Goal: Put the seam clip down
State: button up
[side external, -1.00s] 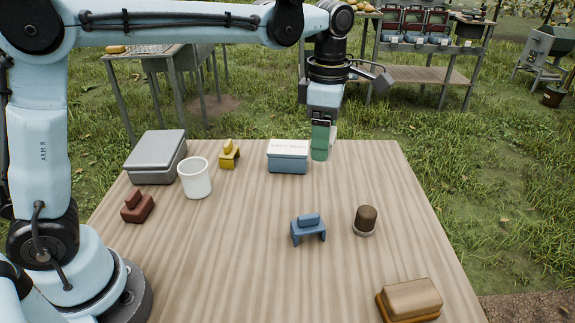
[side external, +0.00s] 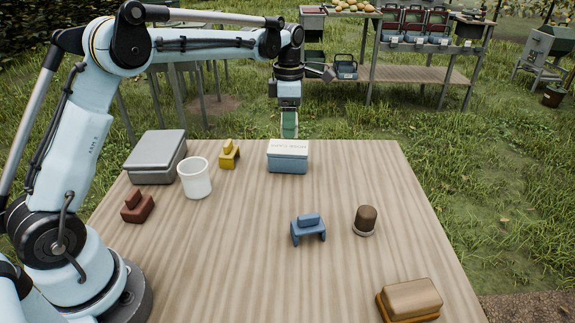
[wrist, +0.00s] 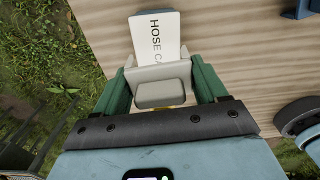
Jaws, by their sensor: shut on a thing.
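My gripper (side external: 289,128) has green fingers and is shut on a pale grey clip (wrist: 161,88), which I take to be the seam clip. In the wrist view the clip sits between both fingers, with a raised grip block facing the camera. In the side view the fingers hide the clip. My gripper hangs at the table's far edge, just behind the blue box with a white label (side external: 288,157). In the wrist view that label (wrist: 157,40), reading "HOSE CA…", lies just past the clip and is partly covered by it.
The wooden table (side external: 235,250) also holds a grey case (side external: 156,158), a white cup (side external: 196,179), yellow (side external: 229,155), red-brown (side external: 137,207) and blue (side external: 308,229) blocks, a brown-topped knob (side external: 366,220) and a wooden-topped block (side external: 410,300). The front middle is bare.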

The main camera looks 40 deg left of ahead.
aim_at(288, 146)
jog(key=shift+w+a+f, duration=0.15)
jog(key=shift+a+f, duration=0.1)
jog(key=shift+f, duration=1.9)
jog(key=shift+f, duration=0.2)
jog(key=o, duration=1)
jog(key=shift+r, duration=0.15)
